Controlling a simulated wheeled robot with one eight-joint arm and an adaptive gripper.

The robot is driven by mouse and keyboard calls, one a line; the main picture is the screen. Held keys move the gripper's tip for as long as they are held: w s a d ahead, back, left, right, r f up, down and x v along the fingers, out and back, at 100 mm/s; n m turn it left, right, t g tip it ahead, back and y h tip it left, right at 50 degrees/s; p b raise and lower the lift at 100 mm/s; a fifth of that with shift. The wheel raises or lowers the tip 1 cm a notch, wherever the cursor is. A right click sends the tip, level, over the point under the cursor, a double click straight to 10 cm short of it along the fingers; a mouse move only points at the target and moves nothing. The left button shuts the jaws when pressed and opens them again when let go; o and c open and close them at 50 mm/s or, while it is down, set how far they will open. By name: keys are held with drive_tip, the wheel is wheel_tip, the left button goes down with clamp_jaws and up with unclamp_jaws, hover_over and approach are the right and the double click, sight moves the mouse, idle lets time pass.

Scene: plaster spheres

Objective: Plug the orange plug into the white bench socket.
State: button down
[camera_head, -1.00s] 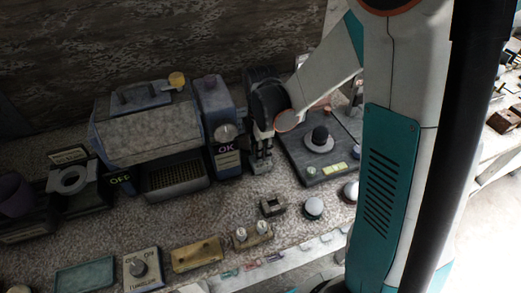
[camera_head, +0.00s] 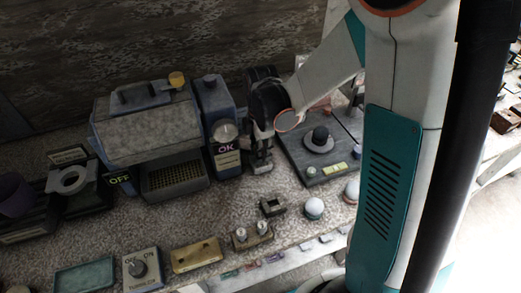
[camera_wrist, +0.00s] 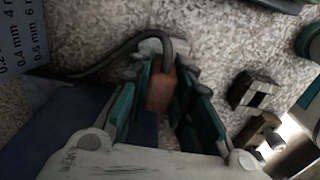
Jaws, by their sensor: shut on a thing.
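The orange plug (camera_wrist: 160,92) is between the green-padded fingers of my gripper (camera_wrist: 166,74) in the wrist view. My gripper is shut on it. A dark cable (camera_wrist: 110,65) curves from the left towards the plug. A pale rounded piece (camera_wrist: 150,46) lies just beyond the plug at the fingertips; I cannot tell whether it is the white bench socket or whether the plug touches it. In the head view my gripper (camera_head: 260,160) points down at the bench, right of the blue machine. The plug is not clear there.
The blue-grey machine (camera_head: 150,130) stands close left of my gripper. A dark panel with a round knob (camera_head: 319,138) lies to the right. A small dark hollow block (camera_head: 272,206), a two-post brass piece (camera_head: 252,236) and a pale dome (camera_head: 314,208) stand in front.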

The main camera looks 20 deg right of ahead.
drive_tip(key=shift+f+b, duration=0.8)
drive_tip(key=shift+f, duration=0.1)
idle(0.3)
drive_tip(key=c, duration=1.3)
unclamp_jaws()
drive_tip(key=shift+c, duration=0.2)
drive_tip(key=shift+r, duration=0.1)
drive_tip(key=shift+r, duration=0.15)
drive_tip(key=shift+r+p, duration=1.45)
drive_tip(key=shift+r, duration=0.4)
